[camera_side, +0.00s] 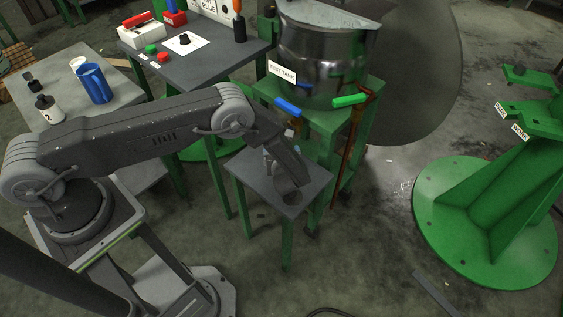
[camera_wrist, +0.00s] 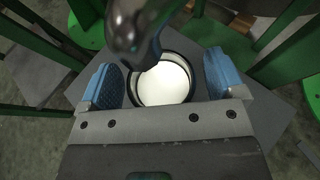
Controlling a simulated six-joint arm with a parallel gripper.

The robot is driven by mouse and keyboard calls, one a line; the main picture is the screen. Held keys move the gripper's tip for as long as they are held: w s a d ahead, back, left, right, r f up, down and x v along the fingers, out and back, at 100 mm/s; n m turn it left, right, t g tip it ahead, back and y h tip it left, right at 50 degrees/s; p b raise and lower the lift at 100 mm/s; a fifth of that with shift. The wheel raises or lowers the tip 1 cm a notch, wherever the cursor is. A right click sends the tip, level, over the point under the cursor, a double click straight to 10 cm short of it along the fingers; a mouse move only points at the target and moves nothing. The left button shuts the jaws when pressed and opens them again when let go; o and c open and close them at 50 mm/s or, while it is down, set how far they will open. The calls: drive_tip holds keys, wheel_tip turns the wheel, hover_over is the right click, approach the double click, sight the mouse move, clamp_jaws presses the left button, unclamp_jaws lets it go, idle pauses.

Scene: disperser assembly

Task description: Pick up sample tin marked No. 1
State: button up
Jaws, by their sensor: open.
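A round open tin (camera_wrist: 163,88) with a dark rim and pale inside sits between my fingers in the wrist view. Its label is not visible, so I cannot read a number on it. My gripper (camera_wrist: 163,76) is open, with one blue finger pad on each side of the tin; I cannot tell if either touches it. In the side view my gripper reaches down over a small grey table (camera_side: 246,172) with green legs, and my arm largely hides the tin there. A shiny rounded metal part (camera_wrist: 134,28) overhangs the tin's far left edge in the wrist view.
The steel test tank (camera_side: 325,60) stands on a green stand behind the small table, with blue (camera_side: 287,107) and green (camera_side: 350,100) handles low in front. A container marked 2 (camera_side: 45,109) and a blue cup (camera_side: 95,84) stand on the left table.

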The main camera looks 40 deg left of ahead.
drive_tip(key=shift+c, duration=0.2)
drive_tip(key=c, duration=1.2)
drive_tip(key=shift+r, duration=0.2)
drive_tip(key=shift+r, duration=1.65)
drive_tip(key=shift+s+d, duration=6.3)
